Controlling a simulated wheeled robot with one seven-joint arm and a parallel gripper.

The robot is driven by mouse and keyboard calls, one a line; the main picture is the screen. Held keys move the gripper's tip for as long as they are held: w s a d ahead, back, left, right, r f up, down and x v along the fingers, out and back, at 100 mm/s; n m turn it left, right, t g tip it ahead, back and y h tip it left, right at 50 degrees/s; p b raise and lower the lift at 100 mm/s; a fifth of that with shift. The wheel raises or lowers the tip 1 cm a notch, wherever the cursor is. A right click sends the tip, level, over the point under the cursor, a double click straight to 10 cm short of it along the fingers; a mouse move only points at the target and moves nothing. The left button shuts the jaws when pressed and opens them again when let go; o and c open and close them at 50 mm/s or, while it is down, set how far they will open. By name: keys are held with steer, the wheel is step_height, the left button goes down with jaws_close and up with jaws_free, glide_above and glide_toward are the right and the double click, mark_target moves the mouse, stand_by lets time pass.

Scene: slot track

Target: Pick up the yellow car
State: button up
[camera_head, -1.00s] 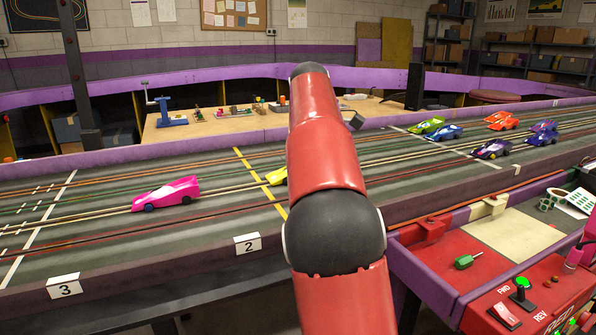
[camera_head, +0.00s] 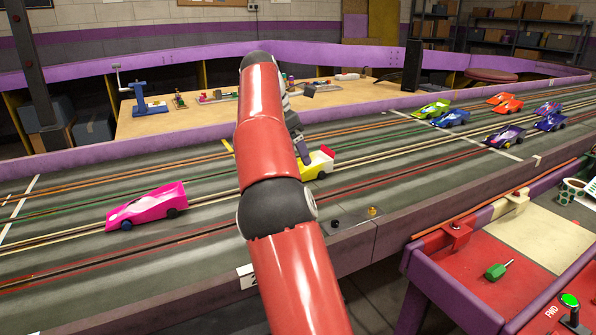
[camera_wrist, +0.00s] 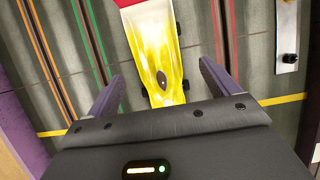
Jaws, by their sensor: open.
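The yellow car (camera_head: 318,165) sits on the slot track in the head view, with a red part at its far end and its left part hidden behind my arm. My gripper (camera_head: 303,150) is partly hidden there, beside and above the car. In the wrist view, the yellow car (camera_wrist: 153,50) lies ahead with its narrow end between the two fingers of my open gripper (camera_wrist: 160,82). The fingers stand apart on both sides of it, with visible gaps. I cannot tell how far above the track they are.
A pink car (camera_head: 147,206) stands on the track to the left. Several other cars, including a green one (camera_head: 432,109), stand farther right. A workbench (camera_head: 180,120) with tools lies behind the track. A red control table (camera_head: 490,265) is at the front right.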

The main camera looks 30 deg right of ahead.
mark_target(300, 162)
steer(key=b+x, duration=0.2)
steer(key=x, duration=0.4)
steer(key=shift+w, duration=0.15)
steer(key=c, duration=1.2)
steer(key=shift+r, duration=0.1)
